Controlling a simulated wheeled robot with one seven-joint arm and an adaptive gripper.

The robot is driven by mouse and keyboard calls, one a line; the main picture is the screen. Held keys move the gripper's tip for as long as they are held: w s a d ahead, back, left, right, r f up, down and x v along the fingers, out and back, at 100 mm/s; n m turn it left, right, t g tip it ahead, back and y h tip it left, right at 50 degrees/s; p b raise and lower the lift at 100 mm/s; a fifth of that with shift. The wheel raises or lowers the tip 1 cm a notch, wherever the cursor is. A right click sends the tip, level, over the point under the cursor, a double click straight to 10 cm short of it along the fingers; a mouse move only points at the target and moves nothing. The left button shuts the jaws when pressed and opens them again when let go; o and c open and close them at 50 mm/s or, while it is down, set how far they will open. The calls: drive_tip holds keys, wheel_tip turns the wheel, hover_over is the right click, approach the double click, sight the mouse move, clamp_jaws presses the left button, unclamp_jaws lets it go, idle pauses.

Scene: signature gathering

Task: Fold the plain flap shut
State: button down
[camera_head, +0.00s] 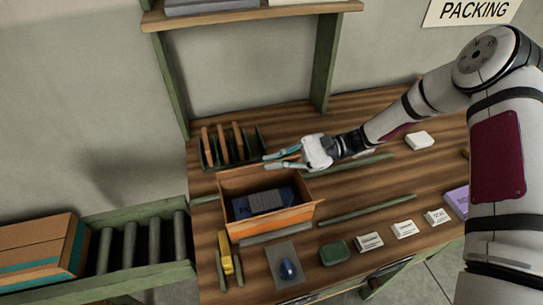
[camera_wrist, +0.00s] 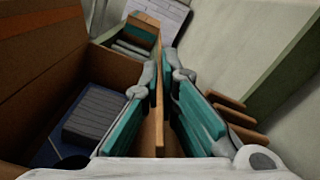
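An open brown carton (camera_head: 265,222) stands on the wooden bench, with a dark blue item (camera_head: 247,206) and a ribbed grey block (camera_head: 267,202) inside. Its upright back flap (camera_head: 240,182) faces the rack. My gripper (camera_head: 266,161) is at this back edge, pointing left, with its teal fingers apart. In the wrist view, the fingers (camera_wrist: 161,75) straddle a thin cardboard panel (camera_wrist: 159,120) seen edge-on. Whether either finger touches it is unclear. The grey block (camera_wrist: 100,115) lies in the carton to the left of the panel. I cannot tell which flap is plain.
A rack with orange dividers (camera_head: 222,145) stands close behind the carton. A yellow tool (camera_head: 225,253), a blue object on a grey sheet (camera_head: 288,269), a green item (camera_head: 335,252) and white cards (camera_head: 403,230) lie in front. Another carton (camera_head: 38,247) sits left by the rollers (camera_head: 129,246).

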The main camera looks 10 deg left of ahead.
drive_tip(key=shift+s+d+f+n+p, duration=0.15)
drive_tip(key=shift+s+f+n, duration=0.15)
drive_tip(key=shift+n, duration=0.6)
drive_tip(key=shift+s+d+f+n+p, duration=0.1)
drive_tip(key=shift+s+f+n, duration=0.2)
drive_tip(key=shift+n, duration=0.6)
drive_tip(key=shift+s+d+f+n+p, duration=0.1)
drive_tip(key=shift+s+d+f+n, duration=0.15)
drive_tip(key=shift+n, duration=0.65)
drive_tip(key=shift+a, duration=0.1)
